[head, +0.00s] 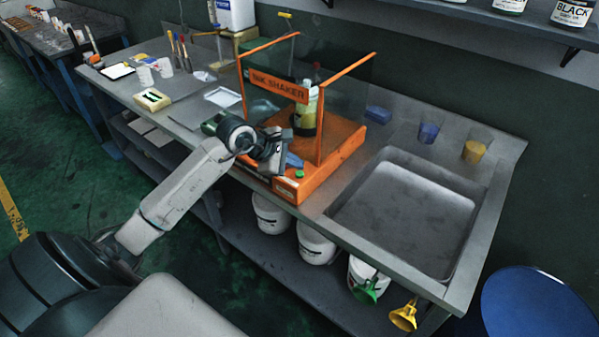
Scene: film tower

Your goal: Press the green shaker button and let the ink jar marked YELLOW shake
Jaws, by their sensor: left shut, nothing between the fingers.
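The orange ink shaker (341,154) stands on the steel counter, left of the sink. Its frame carries an INK SHAKER sign (279,86). A jar with yellow contents (306,112) stands upright inside the frame; its label is too small to read. The green button (299,174) is on the front edge of the shaker base. My left gripper (281,158) is shut and empty, just left of the button and above the front of the base. I cannot tell any contact with the base; the button is uncovered. My right gripper is not in view.
The sink (406,216) lies right of the shaker, with a blue cup (429,131) and a yellow cup (475,150) behind it. White buckets (316,243) stand under the counter. A blue drum (538,305) is at the lower right. Tools and cups stand on the counter's left part.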

